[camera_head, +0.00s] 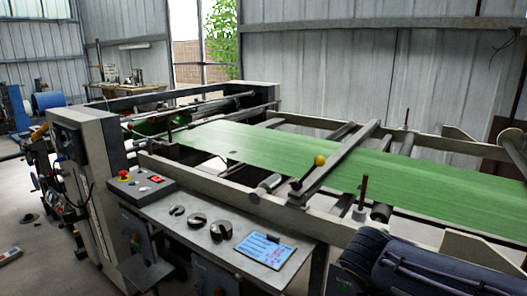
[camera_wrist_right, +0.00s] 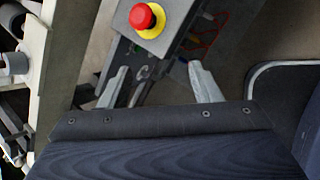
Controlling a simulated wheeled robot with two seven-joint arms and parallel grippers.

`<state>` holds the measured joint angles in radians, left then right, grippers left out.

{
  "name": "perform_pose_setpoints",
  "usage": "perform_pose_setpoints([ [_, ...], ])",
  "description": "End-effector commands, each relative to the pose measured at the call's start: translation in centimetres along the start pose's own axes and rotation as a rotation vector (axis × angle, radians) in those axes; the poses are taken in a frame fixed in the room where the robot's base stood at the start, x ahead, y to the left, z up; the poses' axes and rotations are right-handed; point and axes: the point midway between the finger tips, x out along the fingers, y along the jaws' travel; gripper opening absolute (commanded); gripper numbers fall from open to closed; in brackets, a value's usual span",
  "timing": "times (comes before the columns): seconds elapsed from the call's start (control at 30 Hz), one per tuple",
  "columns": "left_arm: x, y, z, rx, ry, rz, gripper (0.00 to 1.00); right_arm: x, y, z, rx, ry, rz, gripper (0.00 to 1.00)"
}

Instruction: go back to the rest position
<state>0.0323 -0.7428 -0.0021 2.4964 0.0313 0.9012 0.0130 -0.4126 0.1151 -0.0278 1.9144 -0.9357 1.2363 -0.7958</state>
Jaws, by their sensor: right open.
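In the right wrist view my right gripper (camera_wrist_right: 160,84) is open, with its two pale fingers wide apart. Nothing shows between them except background well behind. A red knob on a yellow round base (camera_wrist_right: 143,17) is at the top of that view, beyond the fingers. In the head view my dark ribbed right arm fills the lower right corner, and its fingers are not visible there. My left gripper does not show in either view.
A steel shelf (camera_head: 208,254) on the machine holds three dark slotted rings (camera_head: 196,220), a blue sheet (camera_head: 264,250) and a control box (camera_head: 140,185). Green web (camera_head: 270,155) runs across the machine behind it.

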Motion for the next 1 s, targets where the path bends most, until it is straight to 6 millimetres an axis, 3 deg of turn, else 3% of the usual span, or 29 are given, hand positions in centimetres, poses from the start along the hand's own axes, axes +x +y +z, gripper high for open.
perform_pose_setpoints([
  [0.1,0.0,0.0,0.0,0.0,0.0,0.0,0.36,0.1,-6.0,1.7,0.366,0.167,-0.115,0.57],
  [0.2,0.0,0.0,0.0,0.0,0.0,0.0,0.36,-0.6,-10.7,1.6,0.704,0.307,-0.222,0.57],
  [0.4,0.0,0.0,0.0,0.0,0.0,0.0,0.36,-2.2,-15.9,-0.1,1.208,0.492,-0.387,0.57],
  [0.7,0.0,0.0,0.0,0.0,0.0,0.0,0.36,-4.1,-19.3,-2.5,1.746,0.681,-0.571,0.57],
  [1.0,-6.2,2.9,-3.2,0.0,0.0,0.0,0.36,-10.5,-16.4,0.5,1.729,0.675,-0.573,0.57],
])
